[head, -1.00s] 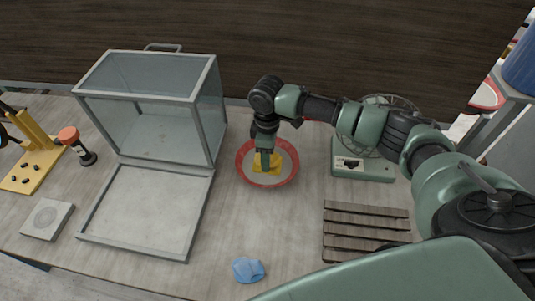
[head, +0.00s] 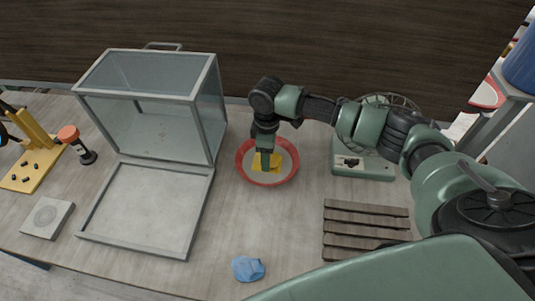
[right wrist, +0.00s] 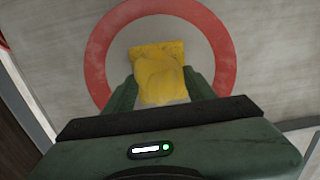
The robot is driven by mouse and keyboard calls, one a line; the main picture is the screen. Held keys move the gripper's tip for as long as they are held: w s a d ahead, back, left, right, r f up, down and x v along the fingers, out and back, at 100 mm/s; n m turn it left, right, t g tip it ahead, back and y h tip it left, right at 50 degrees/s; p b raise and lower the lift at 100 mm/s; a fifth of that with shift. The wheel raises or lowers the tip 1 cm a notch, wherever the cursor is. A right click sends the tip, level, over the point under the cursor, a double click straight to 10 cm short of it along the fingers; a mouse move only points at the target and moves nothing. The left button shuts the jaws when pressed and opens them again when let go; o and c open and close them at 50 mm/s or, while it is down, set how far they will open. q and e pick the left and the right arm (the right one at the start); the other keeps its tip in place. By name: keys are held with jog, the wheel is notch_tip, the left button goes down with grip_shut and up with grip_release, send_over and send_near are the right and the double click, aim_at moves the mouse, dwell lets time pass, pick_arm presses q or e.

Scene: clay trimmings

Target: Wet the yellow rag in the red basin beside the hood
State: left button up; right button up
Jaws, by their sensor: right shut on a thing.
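The yellow rag (head: 268,162) is inside the red basin (head: 285,178), which stands on the table to the right of the glass hood (head: 150,105). My right gripper (head: 266,165) points down into the basin and is shut on the rag. In the right wrist view the rag (right wrist: 158,75) bunches up between the two green fingers (right wrist: 160,92), with the basin's red rim (right wrist: 97,60) around it. I cannot tell whether the rag is wet or how much water is in the basin. The hood's front panel lies open toward me. My left gripper is not in view.
A green fan-like device (head: 362,160) stands right of the basin, behind a slatted wooden rack (head: 365,230). A blue cloth (head: 248,268) lies near the front edge. A yellow stand (head: 38,160), an orange-topped item (head: 69,134) and a grey block (head: 47,217) are at left.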

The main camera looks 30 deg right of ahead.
jog(key=shift+s+f+p, duration=0.1)
jog(key=shift+f+p, duration=0.05)
jog(key=shift+p, duration=0.2)
dwell(1.4)
notch_tip(320, 180, up, 7)
jog(key=p, duration=0.8)
dwell(0.5)
